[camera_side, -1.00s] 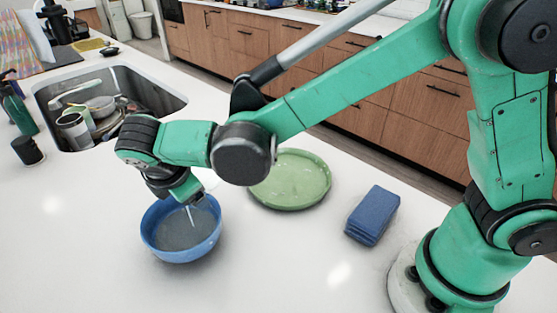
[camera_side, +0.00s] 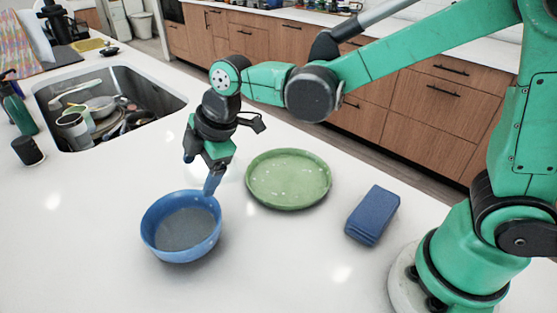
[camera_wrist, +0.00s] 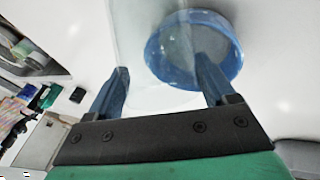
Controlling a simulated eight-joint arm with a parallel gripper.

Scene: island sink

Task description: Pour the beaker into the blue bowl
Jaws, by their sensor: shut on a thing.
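The blue bowl (camera_side: 178,246) stands upright on the white counter, with a grey surface inside that also shows in the wrist view (camera_wrist: 232,66). My gripper (camera_side: 201,170) points down just behind the bowl's far rim in the side view. In the wrist view its blue fingers (camera_wrist: 163,92) are spread around a clear, faint beaker (camera_wrist: 148,98). The beaker is hardly visible in the side view. Its exact tilt and whether anything is left in it cannot be told.
A green plate (camera_side: 288,180) lies right of the bowl. A folded blue cloth (camera_side: 372,216) lies farther right. A sink (camera_side: 150,88) with dishes is at the back left, with a dark cup (camera_side: 28,151) near it. The front counter is clear.

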